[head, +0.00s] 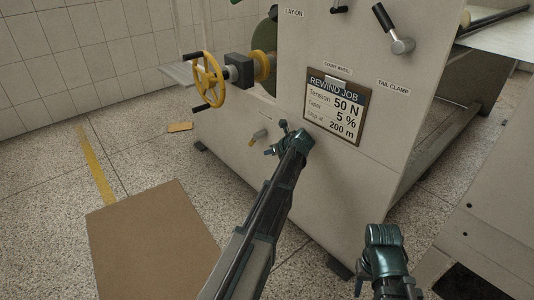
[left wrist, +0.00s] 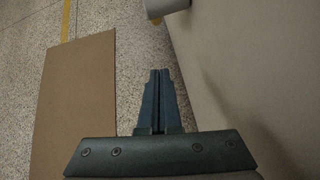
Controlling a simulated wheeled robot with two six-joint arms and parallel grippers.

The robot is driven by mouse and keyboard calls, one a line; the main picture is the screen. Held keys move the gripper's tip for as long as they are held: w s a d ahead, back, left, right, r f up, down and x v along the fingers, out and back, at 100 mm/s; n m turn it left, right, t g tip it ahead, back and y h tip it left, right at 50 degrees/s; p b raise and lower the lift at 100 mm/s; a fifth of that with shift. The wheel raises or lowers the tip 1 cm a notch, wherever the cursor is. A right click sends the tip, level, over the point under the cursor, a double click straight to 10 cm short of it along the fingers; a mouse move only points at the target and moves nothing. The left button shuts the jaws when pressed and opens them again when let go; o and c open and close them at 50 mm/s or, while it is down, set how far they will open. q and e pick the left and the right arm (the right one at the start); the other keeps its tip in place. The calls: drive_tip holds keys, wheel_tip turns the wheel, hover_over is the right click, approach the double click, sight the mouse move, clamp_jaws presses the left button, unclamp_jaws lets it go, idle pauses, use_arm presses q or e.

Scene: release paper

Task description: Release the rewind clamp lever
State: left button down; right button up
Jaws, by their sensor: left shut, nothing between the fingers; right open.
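No label reading rewind clamp is legible. A black-handled metal lever (head: 394,28) sits high on the cream machine panel, above a label reading TAIL CLAMP (head: 393,87). A small metal lever with a yellowish end (head: 259,135) sits low on the panel, left of my left gripper. My left gripper (head: 271,150) is shut and empty, close in front of the lower panel. Its closed fingers (left wrist: 160,73) show in the left wrist view, apart from everything seen there. My right gripper (head: 384,236) is open at the lower right, away from the levers.
A yellow handwheel (head: 208,81) juts from the machine's left side. A job card (head: 336,106) reads REWIND JOB, 50 N, 5 %, 200 m. A brown board (head: 150,243) lies on the speckled floor. A grey surface (head: 490,215) lies at right.

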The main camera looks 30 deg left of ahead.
sight(253, 144)
use_arm(q)
drive_tip(key=w+a+f+b, duration=0.2)
drive_tip(key=w+a+f, duration=0.1)
drive_tip(key=a, duration=0.5)
drive_tip(key=shift+w, duration=0.8)
use_arm(e)
drive_tip(key=shift+f, duration=1.45)
use_arm(q)
drive_tip(key=shift+w+a+r+p, duration=0.35)
drive_tip(key=shift+a+r+p, duration=0.05)
drive_tip(key=shift+a, duration=0.2)
drive_tip(key=shift+a+f, duration=0.1)
use_arm(e)
drive_tip(key=shift+r, duration=0.25)
